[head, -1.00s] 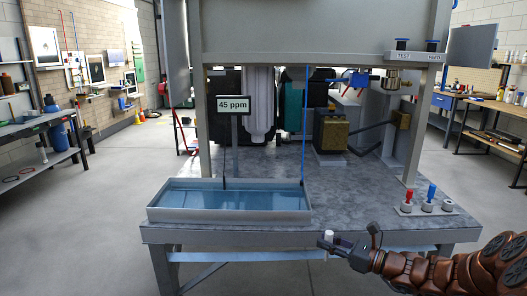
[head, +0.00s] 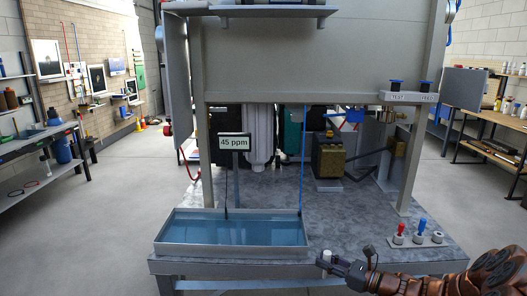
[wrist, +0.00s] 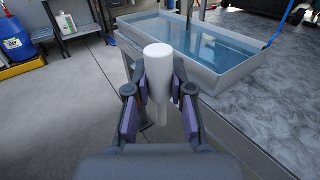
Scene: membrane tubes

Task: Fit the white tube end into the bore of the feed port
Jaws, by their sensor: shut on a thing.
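My gripper (head: 325,264) is in front of the bench's front edge in the head view, right of the water tray. The white tube end also shows small in the head view (head: 326,256). The ports labelled TEST and FEED sit on a grey bracket (head: 409,97) at the upper right of the frame, well above and apart from my gripper. Their bores are too small to make out.
A tray of blue water (head: 160,245) stands on the bench's front left. A small holder (head: 415,241) with a red and a blue plug stands at its front right. The 45 ppm display (head: 234,142) stands behind the tray. The bench top between is mostly clear.

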